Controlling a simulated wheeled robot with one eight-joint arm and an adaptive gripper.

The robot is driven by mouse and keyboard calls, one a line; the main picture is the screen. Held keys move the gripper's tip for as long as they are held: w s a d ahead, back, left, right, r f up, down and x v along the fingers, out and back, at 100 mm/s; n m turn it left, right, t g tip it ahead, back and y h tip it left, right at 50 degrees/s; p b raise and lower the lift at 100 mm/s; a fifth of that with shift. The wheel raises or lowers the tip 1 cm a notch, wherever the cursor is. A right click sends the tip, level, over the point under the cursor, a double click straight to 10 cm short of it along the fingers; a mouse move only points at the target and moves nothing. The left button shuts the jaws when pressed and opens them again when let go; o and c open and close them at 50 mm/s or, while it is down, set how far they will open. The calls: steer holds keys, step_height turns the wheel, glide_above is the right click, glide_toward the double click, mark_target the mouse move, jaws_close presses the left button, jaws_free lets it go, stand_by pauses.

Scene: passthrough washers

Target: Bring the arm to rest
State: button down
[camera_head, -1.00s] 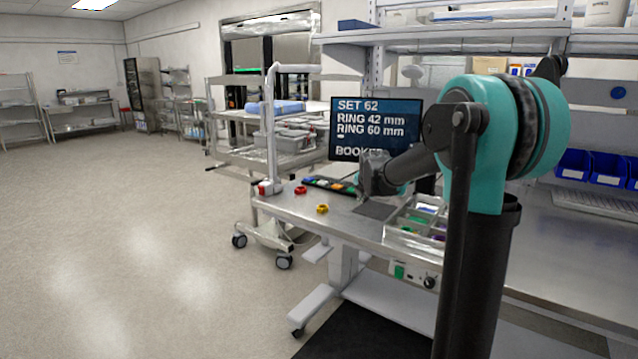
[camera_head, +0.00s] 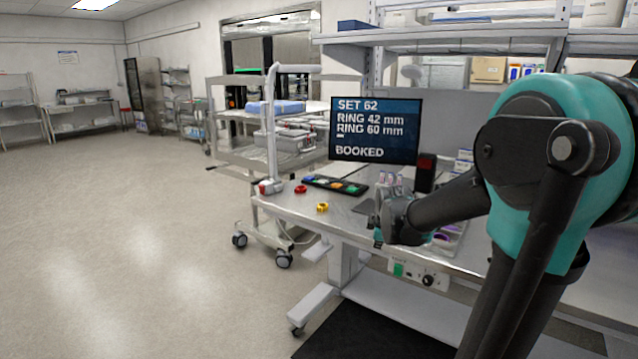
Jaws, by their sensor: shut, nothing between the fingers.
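My arm rises at the right of the view, with a large teal joint and dark grey links. Its forearm reaches left over the workbench (camera_head: 345,222). My gripper (camera_head: 379,238), at the end of the arm, is small and mostly hidden by the wrist. It is shut and empty, above the bench's front edge. A monitor (camera_head: 375,130) behind it reads "SET 62, RING 42 mm, RING 60 mm, BOOKED".
A red ring (camera_head: 301,189) and a yellow ring (camera_head: 322,207) lie on the bench left of my gripper. A dark strip tray (camera_head: 335,185) with coloured pieces lies behind them. My forearm partly covers a parts tray (camera_head: 452,232). The floor at left is clear.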

steer(key=s+f+m+g, duration=0.1)
steer(key=s+f+m, duration=0.3)
steer(key=s, duration=0.4)
steer(key=s+d+f+m+g, duration=0.1)
steer(key=s+f+m, duration=0.3)
steer(key=s+m, duration=0.2)
steer(key=s+f+m, duration=0.4)
steer(key=s+m, duration=0.1)
steer(key=s, duration=0.5)
steer(key=shift+d+f+m+g, duration=0.2)
steer(key=shift+m+g, duration=0.1)
steer(key=shift+g, duration=0.1)
steer(key=shift+s, duration=0.1)
